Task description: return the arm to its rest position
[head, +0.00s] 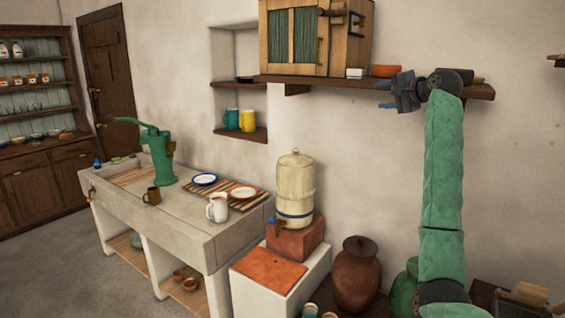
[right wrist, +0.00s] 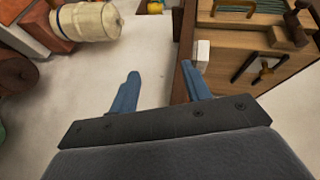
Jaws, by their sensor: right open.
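My right arm (head: 442,190), in green sleeves, rises from the bottom right of the head view. Its gripper (head: 384,95) is raised in front of the wall shelf and points left. In the right wrist view, the two blue fingers of the right gripper (right wrist: 160,74) are apart with nothing between them. The dark shelf edge and a small white block (right wrist: 203,52) show close by the right-hand finger. I cannot tell whether that finger touches the shelf. My left gripper is not in view.
The wall shelf (head: 300,81) holds a wooden cabinet (head: 315,38), the white block (head: 355,73) and an orange dish (head: 386,71). Below stand a cream water dispenser (head: 295,187), a brown jar (head: 357,275) and a stone sink counter (head: 220,243). The wall between is bare.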

